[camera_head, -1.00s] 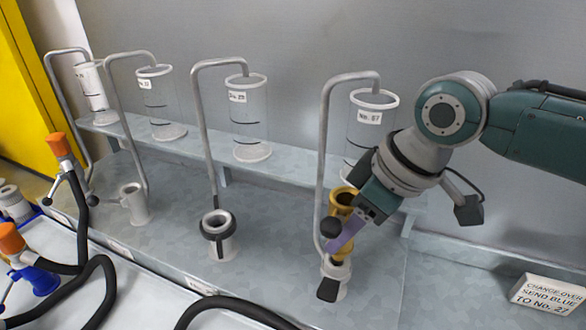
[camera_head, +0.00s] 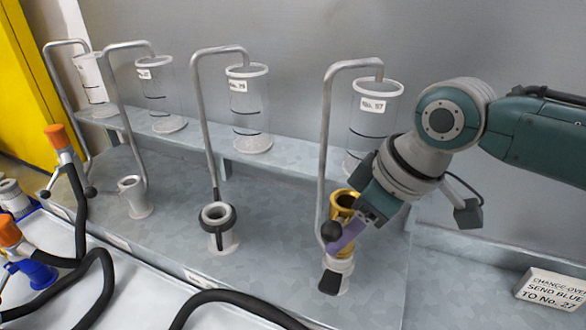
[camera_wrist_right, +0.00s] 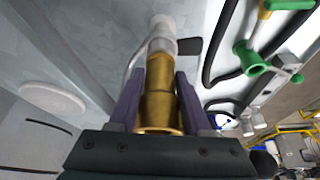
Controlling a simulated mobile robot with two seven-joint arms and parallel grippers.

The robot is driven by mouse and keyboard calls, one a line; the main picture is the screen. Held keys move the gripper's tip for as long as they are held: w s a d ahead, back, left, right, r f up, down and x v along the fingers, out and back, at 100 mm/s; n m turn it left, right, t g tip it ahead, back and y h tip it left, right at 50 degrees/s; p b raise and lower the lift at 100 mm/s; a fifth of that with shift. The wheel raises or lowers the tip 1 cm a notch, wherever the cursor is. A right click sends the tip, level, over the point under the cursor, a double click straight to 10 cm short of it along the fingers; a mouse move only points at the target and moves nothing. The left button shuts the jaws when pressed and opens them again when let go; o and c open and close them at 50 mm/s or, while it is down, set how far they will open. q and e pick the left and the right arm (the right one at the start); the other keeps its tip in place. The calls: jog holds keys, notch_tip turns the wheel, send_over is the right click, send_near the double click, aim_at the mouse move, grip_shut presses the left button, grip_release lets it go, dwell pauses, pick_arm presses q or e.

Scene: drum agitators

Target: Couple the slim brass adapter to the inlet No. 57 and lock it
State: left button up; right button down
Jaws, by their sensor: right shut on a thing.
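My right gripper (camera_head: 345,236) is shut on the slim brass adapter (camera_head: 343,200), with its purple fingers on either side of the adapter in the right wrist view (camera_wrist_right: 157,95). The adapter is roughly upright over the pale inlet (camera_head: 340,275) below the cylinder labelled No. 57 (camera_head: 373,105). Its lower end meets the inlet collar, which also shows in the right wrist view (camera_wrist_right: 162,38); how deep it sits is hard to tell. A black lever (camera_head: 330,284) hangs down at the inlet's front. My left gripper is out of view.
A bent grey pipe (camera_head: 324,150) stands close left of the adapter. Another inlet with a black ring (camera_head: 217,228) is further left.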

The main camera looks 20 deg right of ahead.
jog(key=shift+f+b, duration=0.3)
jog(key=shift+f, duration=0.1)
dwell(0.3)
jog(key=shift+f, duration=0.15)
jog(key=shift+c, duration=0.6)
grip_release()
notch_tip(320, 180, up, 12)
jog(key=p, duration=1.2)
jog(key=shift+s+a, duration=0.1)
jog(key=shift+s, duration=0.05)
notch_tip(320, 180, up, 5)
jog(key=p, duration=0.5)
